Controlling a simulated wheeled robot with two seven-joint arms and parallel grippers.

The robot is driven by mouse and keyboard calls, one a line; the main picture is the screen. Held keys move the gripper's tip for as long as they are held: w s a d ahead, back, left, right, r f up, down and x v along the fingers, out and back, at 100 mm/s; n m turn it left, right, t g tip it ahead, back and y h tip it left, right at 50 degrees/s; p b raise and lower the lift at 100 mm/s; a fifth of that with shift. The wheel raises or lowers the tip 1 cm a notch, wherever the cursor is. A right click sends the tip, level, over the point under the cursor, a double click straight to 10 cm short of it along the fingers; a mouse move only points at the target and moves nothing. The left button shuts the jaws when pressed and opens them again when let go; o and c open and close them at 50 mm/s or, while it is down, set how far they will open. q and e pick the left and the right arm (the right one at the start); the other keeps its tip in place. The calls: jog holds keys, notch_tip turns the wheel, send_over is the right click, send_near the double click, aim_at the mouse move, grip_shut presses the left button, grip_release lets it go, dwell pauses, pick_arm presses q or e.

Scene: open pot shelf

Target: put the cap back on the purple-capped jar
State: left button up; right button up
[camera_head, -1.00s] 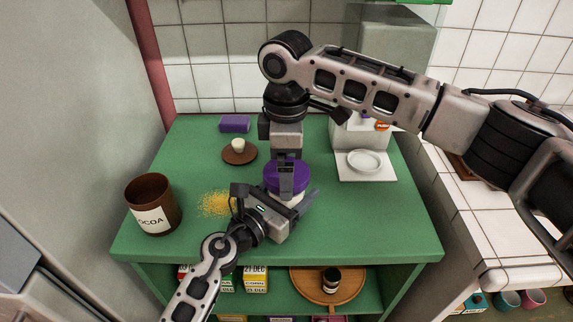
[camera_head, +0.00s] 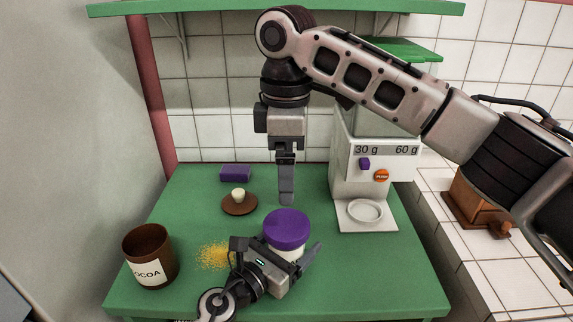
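The purple-capped jar stands upright near the front middle of the green top, its white body (camera_head: 290,256) partly hidden by my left gripper. The purple cap (camera_head: 287,228) sits on the jar's top and looks level; whether it is screwed tight cannot be seen. My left gripper (camera_head: 290,250) is around the jar's body from the front left, with one finger along its right side; the other finger is mostly hidden. My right gripper (camera_head: 286,203) points down above and behind the cap, apart from it and empty. Its fingers line up with the view, but it appears open.
A brown cocoa tin (camera_head: 150,258) and spilled yellow grains (camera_head: 212,255) lie left of the jar. A brown lid with a pale knob (camera_head: 239,205) and a purple block (camera_head: 235,173) are behind. A green shelf (camera_head: 230,8) is overhead.

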pick_arm(q)
jog(key=shift+o, duration=1)
jog(key=b+v, duration=0.2)
jog(key=v, duration=1.3)
jog(key=shift+f, duration=0.1)
jog(key=shift+s+a, duration=0.25)
jog(key=shift+s, duration=0.15)
